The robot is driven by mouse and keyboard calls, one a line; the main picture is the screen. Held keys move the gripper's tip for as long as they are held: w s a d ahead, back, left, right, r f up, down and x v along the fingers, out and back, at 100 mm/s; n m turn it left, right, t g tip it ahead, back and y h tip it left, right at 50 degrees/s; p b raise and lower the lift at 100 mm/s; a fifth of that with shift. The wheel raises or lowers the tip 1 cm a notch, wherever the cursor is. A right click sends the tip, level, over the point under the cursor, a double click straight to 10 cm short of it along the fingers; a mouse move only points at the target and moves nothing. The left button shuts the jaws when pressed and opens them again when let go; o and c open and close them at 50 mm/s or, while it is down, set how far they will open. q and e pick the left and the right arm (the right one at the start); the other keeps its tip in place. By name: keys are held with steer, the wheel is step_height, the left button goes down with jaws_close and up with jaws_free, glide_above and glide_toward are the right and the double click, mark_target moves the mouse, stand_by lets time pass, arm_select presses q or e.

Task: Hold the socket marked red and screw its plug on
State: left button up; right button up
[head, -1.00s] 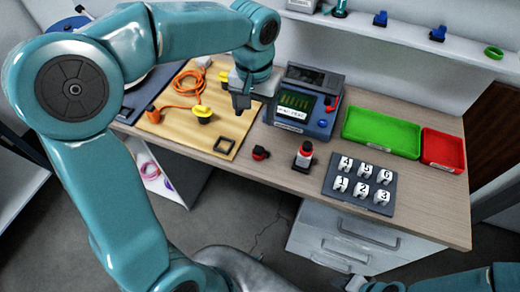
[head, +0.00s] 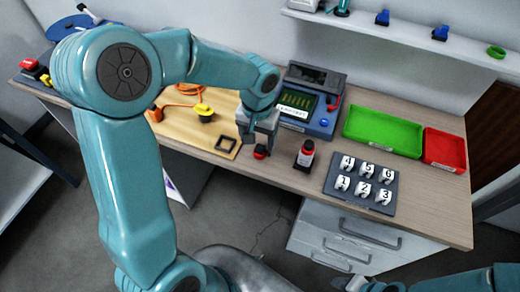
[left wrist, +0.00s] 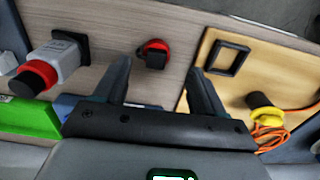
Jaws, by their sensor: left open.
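A grey-white socket with a red band (head: 305,153) stands upright on the bench; in the left wrist view its red collar and grey body (left wrist: 58,65) are at the left. A small black plug with a red ring (head: 261,152) sits on the bench left of it, and also shows in the left wrist view (left wrist: 155,56). My left gripper (head: 259,138) is open just above this small plug. In the left wrist view the plug lies between the lines of the spread fingers (left wrist: 157,75), apart from both. My right gripper (head: 370,285) is partly cut off at the bottom edge, its jaws unclear.
A wooden board (head: 190,140) holds a yellow connector (head: 204,110), orange cable and a black square frame (head: 226,145). A tester box (head: 318,122) stands behind. A numbered rack (head: 335,197), green tray (head: 383,150) and red tray (head: 444,150) are at the right.

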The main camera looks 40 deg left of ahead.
mark_target(260, 148)
arm_select(q)
steer(key=f, duration=0.5)
steer(key=shift+w+d+f+p, duration=0.1)
steer(key=shift+w+d+p, duration=0.1)
steer(key=shift+p, duration=0.15)
steer(key=c, duration=1.1)
